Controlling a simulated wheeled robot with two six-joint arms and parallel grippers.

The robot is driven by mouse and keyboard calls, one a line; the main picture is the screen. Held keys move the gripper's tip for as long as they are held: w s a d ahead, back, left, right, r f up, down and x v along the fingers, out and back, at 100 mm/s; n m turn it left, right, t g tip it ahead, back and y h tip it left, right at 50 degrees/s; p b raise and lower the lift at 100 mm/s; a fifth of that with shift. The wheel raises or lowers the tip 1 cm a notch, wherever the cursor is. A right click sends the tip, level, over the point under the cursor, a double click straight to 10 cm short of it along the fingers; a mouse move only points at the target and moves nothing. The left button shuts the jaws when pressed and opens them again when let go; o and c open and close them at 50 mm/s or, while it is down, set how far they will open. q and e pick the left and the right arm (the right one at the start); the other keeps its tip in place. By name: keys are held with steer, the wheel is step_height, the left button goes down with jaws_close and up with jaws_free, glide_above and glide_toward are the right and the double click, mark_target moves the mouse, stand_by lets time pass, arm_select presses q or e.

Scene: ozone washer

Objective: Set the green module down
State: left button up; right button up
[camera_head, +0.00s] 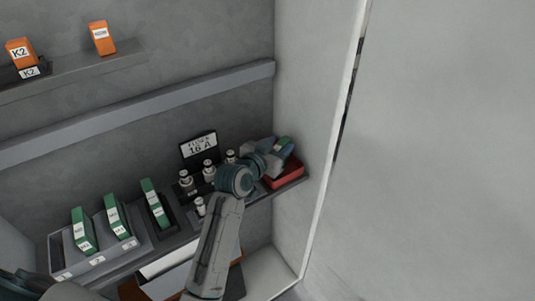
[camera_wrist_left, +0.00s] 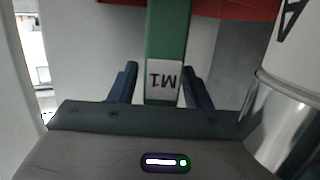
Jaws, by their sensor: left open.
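The green module marked M1 (camera_wrist_left: 166,40) stands between the two fingers of my left gripper (camera_wrist_left: 160,82) in the left wrist view. The fingers are open, with a gap on each side of it. Red also shows behind the module in the wrist view (camera_wrist_left: 225,8). The module's foot is hidden, so its contact with the tray cannot be told. My right gripper is not in view.
Several white fuses (camera_head: 208,170) stand by a 16 A sign (camera_head: 199,145), left of my gripper. A grey rack (camera_head: 68,262) holds green modules farther left. A side wall (camera_head: 305,90) is close on the right. Orange blocks (camera_head: 102,38) sit on the upper shelf.

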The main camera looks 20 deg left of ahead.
arm_select(q)
steer(key=b+v, duration=0.2)
steer(key=v, duration=0.9)
steer(key=shift+s, duration=0.25)
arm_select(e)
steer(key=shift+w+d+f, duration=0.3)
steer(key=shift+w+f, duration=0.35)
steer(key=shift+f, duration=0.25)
